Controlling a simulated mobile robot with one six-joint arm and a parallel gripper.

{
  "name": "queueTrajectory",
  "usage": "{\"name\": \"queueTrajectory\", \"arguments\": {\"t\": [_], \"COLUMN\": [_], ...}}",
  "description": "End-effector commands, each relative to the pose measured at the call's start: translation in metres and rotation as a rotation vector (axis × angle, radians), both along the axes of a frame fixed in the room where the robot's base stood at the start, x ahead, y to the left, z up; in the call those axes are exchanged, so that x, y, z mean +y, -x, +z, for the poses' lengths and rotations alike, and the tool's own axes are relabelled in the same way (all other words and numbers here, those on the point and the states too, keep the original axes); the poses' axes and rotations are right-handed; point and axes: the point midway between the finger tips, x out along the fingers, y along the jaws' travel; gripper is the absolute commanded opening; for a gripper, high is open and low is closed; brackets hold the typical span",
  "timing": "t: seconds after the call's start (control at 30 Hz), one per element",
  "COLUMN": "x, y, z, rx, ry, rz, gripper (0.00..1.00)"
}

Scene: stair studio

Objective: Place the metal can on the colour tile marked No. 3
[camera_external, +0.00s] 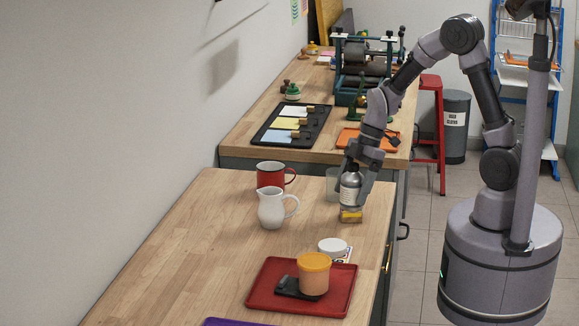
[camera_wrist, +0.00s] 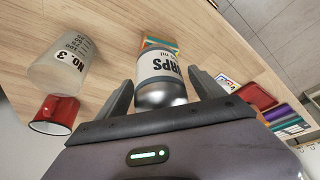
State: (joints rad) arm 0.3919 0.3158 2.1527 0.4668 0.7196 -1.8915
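The metal can (camera_external: 350,188), grey with a pale lettered label, is upright above or on a small yellow and multicoloured stack (camera_external: 351,214) near the bench's right edge. I cannot tell whether can and stack touch. My gripper (camera_external: 355,180) is around the can. In the wrist view the can (camera_wrist: 161,72) is between my fingertips (camera_wrist: 161,76); whether they press on it is unclear. "No. 3" reads on a translucent measuring cup (camera_wrist: 58,68), which stands behind the can in the external view (camera_external: 331,178). No tile with a readable No. 3 shows.
A red mug (camera_external: 271,175) and white jug (camera_external: 270,209) stand left of the can. Nearer are a white round object (camera_external: 333,246) and a red tray (camera_external: 258,291) bearing an orange-lidded jar (camera_external: 313,276). Black tray (camera_external: 264,137) with colour panels lies on the far bench.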

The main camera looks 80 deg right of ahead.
Motion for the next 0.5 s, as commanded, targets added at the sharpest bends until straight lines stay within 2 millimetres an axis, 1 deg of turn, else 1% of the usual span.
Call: {"name": "queueTrajectory", "arguments": {"t": [0.17, 0.27, 0.37, 0.5], "x": [0.0, 0.0, -0.007, -0.019], "y": [0.0, 0.0, 0.006, 0.017], "z": [0.0, 0.008, 0.031, 0.071], "rx": [0.0, 0.0, -0.004, -0.004], "ry": [0.0, 0.0, 0.001, 0.001], "rz": [0.0, 0.0, -0.002, -0.002], "gripper": [0.78, 0.78, 0.78, 0.78]}}
